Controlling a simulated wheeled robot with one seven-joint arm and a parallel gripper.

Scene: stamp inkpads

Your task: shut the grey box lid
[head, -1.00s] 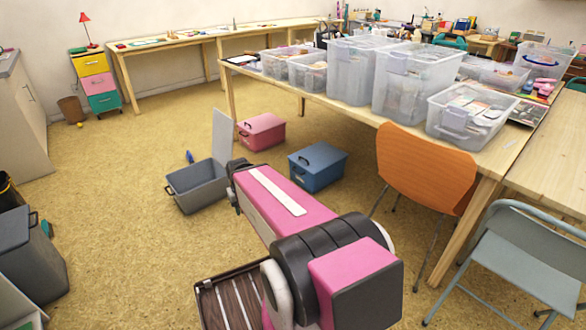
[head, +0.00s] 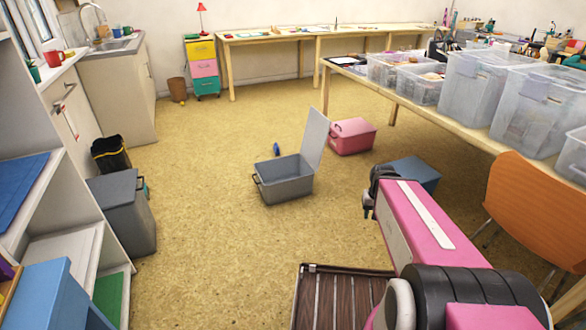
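The grey box (head: 286,184) stands on the tan floor in the middle of the head view. Its lid (head: 315,136) is open, standing up from the box's right side and leaning slightly outward. The front wall and left side of the box are unobstructed. My gripper (head: 372,192) is at the far end of my pink arm, to the right of the box and apart from it.
A pink box (head: 352,136) and a blue box (head: 414,172) stand right of the grey box, near the long table (head: 425,112). A small blue object (head: 277,149) lies behind it. A grey bin (head: 122,210) and shelves are at left. Floor in front is free.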

